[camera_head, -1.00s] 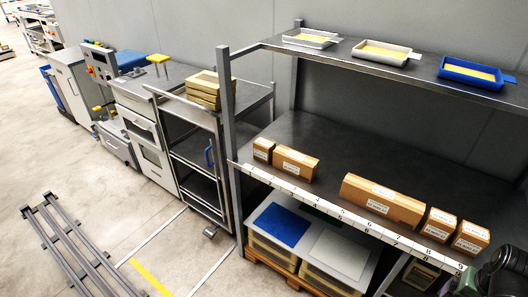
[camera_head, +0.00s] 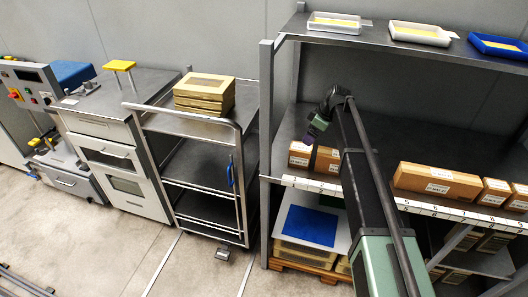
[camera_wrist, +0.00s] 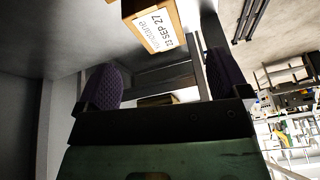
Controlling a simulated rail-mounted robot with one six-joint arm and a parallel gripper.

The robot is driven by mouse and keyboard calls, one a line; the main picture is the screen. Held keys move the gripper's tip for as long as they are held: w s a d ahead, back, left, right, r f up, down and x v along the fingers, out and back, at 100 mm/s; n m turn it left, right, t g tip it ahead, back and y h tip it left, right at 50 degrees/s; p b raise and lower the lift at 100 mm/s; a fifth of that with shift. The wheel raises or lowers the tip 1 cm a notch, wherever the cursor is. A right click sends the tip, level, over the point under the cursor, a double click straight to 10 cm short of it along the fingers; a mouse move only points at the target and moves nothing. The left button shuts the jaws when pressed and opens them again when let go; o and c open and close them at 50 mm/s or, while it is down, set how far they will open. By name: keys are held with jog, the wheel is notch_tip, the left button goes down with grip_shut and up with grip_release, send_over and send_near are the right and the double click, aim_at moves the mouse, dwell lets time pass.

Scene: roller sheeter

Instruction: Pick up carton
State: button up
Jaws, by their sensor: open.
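Several brown cartons with white labels stand in a row along the front of the middle shelf. In the head view, a carton (camera_head: 324,160) at the left end is partly hidden by my arm, and a long carton (camera_head: 437,181) stands right of my arm. My gripper (camera_head: 309,138) is just above the left-end carton, its fingers small and partly hidden. In the wrist view my gripper (camera_wrist: 165,82) is open, with purple pads apart and nothing between them. A labelled carton (camera_wrist: 153,25) shows beyond the fingertips at the top, apart from the pads.
A numbered strip (camera_head: 312,186) runs along the shelf's front edge. The upper shelf with trays (camera_head: 334,22) hangs above. A shelf post (camera_head: 267,150) stands at the left. A cart (camera_head: 190,127) with stacked boxes (camera_head: 205,94) is beside it.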

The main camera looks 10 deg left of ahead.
aim_at(302, 147)
jog(key=shift+a+n, duration=0.55)
jog(key=shift+n, duration=0.05)
jog(key=shift+d+r+n, duration=0.15)
jog(key=shift+d+n, duration=0.35)
jog(key=shift+d, duration=0.4)
jog(key=b+x, duration=0.5)
jog(key=shift+f, duration=0.35)
jog(key=shift+a+f+b, duration=0.25)
jog(key=shift+a+b, duration=0.1)
jog(key=shift+r, duration=0.15)
jog(key=b+x, duration=0.4)
jog(key=x, duration=0.1)
jog(key=shift+w+a+b, duration=0.15)
jog(key=shift+b, duration=0.15)
jog(key=shift+r, duration=0.1)
jog(key=shift+c, duration=0.2)
jog(key=c, duration=1)
